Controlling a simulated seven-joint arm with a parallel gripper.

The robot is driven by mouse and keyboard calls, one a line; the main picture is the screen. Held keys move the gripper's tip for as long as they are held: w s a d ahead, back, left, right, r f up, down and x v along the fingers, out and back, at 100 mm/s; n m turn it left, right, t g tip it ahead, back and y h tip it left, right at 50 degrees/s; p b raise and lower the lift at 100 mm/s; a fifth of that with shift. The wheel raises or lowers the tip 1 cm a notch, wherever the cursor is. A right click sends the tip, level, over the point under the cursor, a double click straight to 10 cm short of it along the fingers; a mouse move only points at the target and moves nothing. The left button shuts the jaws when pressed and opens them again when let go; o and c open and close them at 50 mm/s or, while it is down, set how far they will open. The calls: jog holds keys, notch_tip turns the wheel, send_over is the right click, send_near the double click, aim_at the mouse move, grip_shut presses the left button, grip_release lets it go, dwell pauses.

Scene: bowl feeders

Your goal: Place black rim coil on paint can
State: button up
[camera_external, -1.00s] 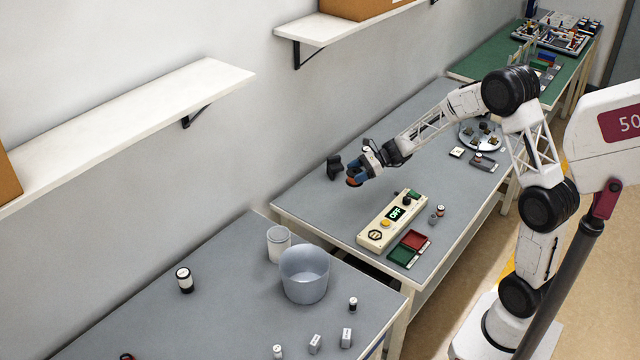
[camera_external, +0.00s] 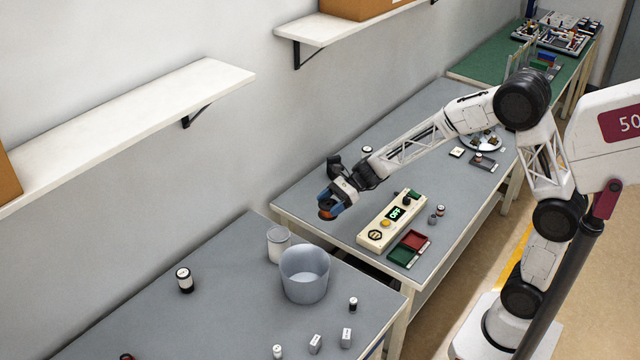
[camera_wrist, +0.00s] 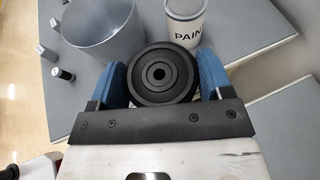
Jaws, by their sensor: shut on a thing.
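My gripper (camera_external: 333,202) is in the air over the left end of the middle table, pointing down and left. Its blue fingers (camera_wrist: 161,78) are shut on the black rim coil (camera_wrist: 152,72), a round black disc with a hub in its centre. In the external view the coil shows as a small orange-brown part (camera_external: 327,214) at the fingertips. The paint can (camera_external: 278,245) is a whitish cylinder on the near table, to the left of and below my gripper in the picture. In the wrist view the can (camera_wrist: 185,27), lettered "PAIN", is beyond the right finger, apart from the coil.
A grey bucket (camera_external: 304,274) stands right beside the paint can. A black-and-white jar (camera_external: 184,280) stands to the left. A control box (camera_external: 391,220) reading OFF and red and green trays (camera_external: 409,249) are on the middle table. A gap separates the tables.

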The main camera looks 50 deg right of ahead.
jog(key=s+a+r+n+g, duration=0.1)
jog(key=s+a, duration=0.4)
jog(key=a, duration=0.4)
jog(key=shift+r+g, duration=0.3)
jog(key=shift+r, duration=0.05)
jog(key=shift+a+y, duration=0.15)
jog(key=shift+y, duration=0.15)
send_over(280, 233)
jog(key=shift+s+f, duration=0.4)
jog(key=shift+f, duration=0.35)
jog(key=shift+w, duration=0.4)
jog(key=shift+f, duration=1.75)
jog(key=shift+f, duration=0.2)
jog(key=o, duration=1)
jog(key=shift+r, duration=0.15)
